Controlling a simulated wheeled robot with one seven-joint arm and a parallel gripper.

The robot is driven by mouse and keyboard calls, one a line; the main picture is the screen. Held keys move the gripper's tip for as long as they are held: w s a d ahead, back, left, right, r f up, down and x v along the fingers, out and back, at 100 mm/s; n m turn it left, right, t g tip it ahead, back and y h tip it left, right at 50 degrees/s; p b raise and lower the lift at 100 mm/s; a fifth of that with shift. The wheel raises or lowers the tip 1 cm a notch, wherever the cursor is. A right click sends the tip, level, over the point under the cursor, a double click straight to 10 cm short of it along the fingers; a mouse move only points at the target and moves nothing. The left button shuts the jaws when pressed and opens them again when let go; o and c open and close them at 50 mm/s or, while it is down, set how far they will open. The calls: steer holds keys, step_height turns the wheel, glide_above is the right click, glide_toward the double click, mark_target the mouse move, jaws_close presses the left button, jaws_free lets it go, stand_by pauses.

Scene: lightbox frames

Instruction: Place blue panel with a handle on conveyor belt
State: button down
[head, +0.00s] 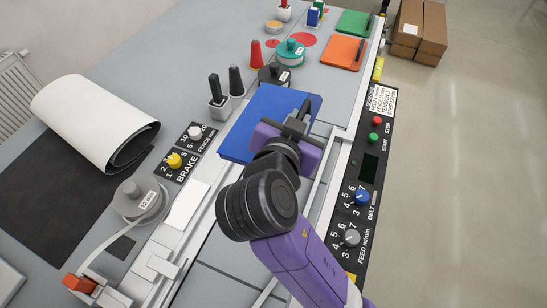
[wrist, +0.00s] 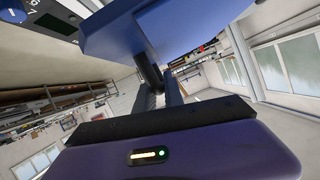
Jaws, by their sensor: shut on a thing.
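The blue panel (head: 262,103) is a flat board above the conveyor belt in the head view, and my arm covers its lower right part. My gripper (head: 301,117) is at the panel's right side, shut on its dark handle (head: 307,104). In the wrist view the panel (wrist: 190,22) fills the top, with the dark handle (wrist: 150,72) below it at the gripper. The conveyor belt (head: 218,262) runs between pale rails under my arm. I cannot tell whether the panel touches the belt.
A control strip (head: 372,158) with knobs and buttons lies along the right rail. Brake and fence dials (head: 183,155), a grey weight (head: 138,200) and a white roll (head: 95,118) are at the left. Red and grey cones, a teal weight, and orange (head: 344,52) and green panels stand beyond.

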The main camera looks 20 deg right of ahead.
step_height(320, 180, down, 14)
steer(key=b, duration=0.6)
steer(key=shift+f, duration=0.2)
step_height(320, 180, down, 5)
steer(key=b, duration=0.3)
steer(key=shift+s, duration=0.1)
steer(key=c, duration=1.5)
jaws_free()
steer(key=shift+o, duration=0.2)
steer(key=b+v, duration=0.1)
steer(key=v, duration=1.1)
steer(key=shift+b, duration=0.35)
